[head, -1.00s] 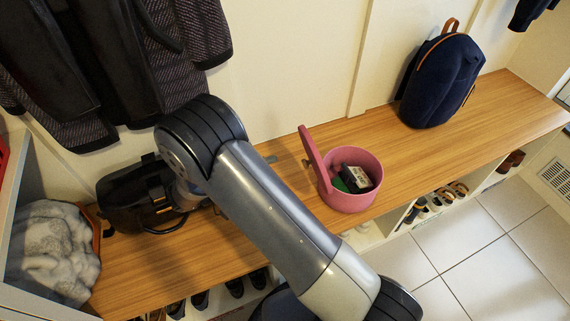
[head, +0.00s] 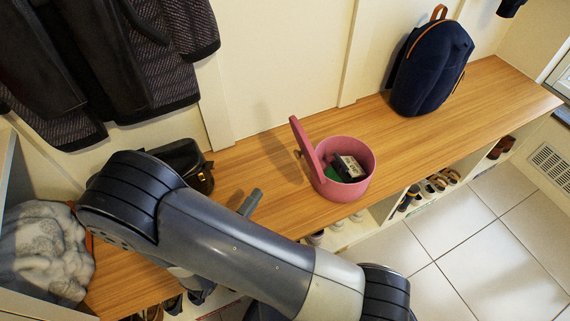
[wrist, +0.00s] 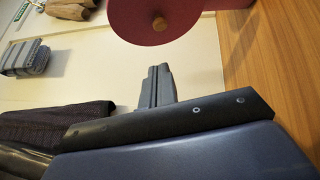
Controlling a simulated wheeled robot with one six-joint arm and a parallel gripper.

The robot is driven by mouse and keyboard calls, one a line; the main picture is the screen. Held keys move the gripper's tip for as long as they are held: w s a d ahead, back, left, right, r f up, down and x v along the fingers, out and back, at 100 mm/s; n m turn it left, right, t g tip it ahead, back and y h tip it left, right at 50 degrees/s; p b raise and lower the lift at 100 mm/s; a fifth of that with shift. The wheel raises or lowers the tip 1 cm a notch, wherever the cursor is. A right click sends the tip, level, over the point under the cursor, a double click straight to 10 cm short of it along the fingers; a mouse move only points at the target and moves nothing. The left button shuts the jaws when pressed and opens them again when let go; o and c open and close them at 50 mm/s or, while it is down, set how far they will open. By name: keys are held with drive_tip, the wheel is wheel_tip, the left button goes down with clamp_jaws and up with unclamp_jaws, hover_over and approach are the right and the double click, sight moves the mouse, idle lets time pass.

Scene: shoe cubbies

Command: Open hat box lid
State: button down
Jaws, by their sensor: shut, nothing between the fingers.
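The pink round hat box (head: 350,180) stands on the wooden bench with its lid (head: 306,150) standing upright on its left edge. The box is open, and a dark item with a white label and something green show inside. My gripper (head: 256,194) is left of the box, apart from the lid, low over the bench. In the wrist view my gripper (wrist: 158,72) has its fingers together and empty.
A navy backpack (head: 430,65) stands on the bench at the right. A black handbag (head: 185,165) and a grey fleece (head: 42,250) are at the left, with coats (head: 110,60) above. Bare bench (head: 385,125) lies between box and backpack. Shoes fill cubbies below.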

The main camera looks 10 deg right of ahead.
sight(295, 153)
drive_tip(key=w+d+r+n+t+y, duration=0.1)
drive_tip(key=w+d+r+y, duration=0.1)
drive_tip(key=w+d, duration=0.5)
drive_tip(key=shift+w+d+t+b, duration=0.25)
drive_tip(key=shift+d+t+b, duration=0.1)
drive_tip(key=shift+d, duration=0.8)
drive_tip(key=shift+w+d+r+m+g, duration=0.1)
drive_tip(key=shift+d+r+m+g, duration=0.3)
drive_tip(key=shift+d+r+g, duration=0.1)
drive_tip(key=shift+w+d+r+m+g+y, duration=0.1)
drive_tip(key=shift+d+r+m+g+y, duration=0.4)
drive_tip(key=shift+d, duration=0.15)
